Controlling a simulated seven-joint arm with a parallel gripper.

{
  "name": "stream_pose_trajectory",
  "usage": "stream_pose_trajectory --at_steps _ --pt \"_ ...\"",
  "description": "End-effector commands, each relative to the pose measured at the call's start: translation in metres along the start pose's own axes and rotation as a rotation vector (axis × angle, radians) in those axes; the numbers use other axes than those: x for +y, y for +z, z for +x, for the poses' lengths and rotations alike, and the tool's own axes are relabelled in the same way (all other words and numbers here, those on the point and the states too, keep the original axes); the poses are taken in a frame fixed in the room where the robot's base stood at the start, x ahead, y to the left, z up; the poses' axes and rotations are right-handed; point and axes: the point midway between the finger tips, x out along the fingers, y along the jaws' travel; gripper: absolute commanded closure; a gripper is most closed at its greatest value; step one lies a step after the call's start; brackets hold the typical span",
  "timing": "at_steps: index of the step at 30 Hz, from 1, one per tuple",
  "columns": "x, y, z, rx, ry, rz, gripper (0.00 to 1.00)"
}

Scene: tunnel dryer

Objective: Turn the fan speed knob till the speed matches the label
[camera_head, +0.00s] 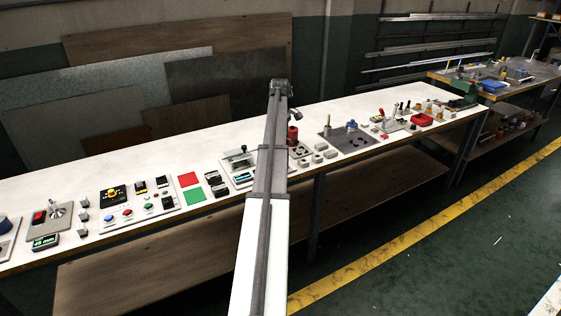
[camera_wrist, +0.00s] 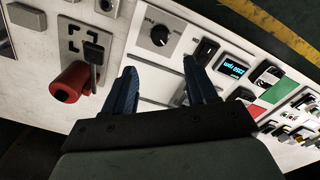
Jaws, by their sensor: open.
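The knob (camera_wrist: 159,36) is round and black with a pale pointer mark. It sits on a light panel (camera_wrist: 183,47) at the top of the wrist view, with small print beside it that I cannot read. A small display (camera_wrist: 236,68) with blue-lit digits and "rpm" stands right of it, turned in the picture; its number is not clear. My gripper (camera_wrist: 160,66) is open and empty. Its dark blue fingers are spread over the panel, below the knob in the picture and apart from it. In the head view my arm hides the knob.
A red cylinder (camera_wrist: 70,85) and a black lever (camera_wrist: 94,47) stand left of the fingers. A black switch (camera_wrist: 206,50) is between knob and display. Red (camera_head: 190,180) and green (camera_head: 194,196) squares lie on the white bench (camera_head: 130,163). Other control panels line the bench.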

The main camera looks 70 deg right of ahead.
Motion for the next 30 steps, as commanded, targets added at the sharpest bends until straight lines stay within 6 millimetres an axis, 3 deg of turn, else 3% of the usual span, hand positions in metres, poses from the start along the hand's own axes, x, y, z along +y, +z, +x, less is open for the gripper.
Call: stream_pose_trajectory --at_steps 15,22,30 --pt "-0.001 -0.001 0.089 0.0 0.0 0.001 0.43" --pt "0.0 -0.001 0.112 0.0 0.001 0.001 0.43" --pt "0.0 -0.001 0.119 0.001 0.002 0.001 0.43"
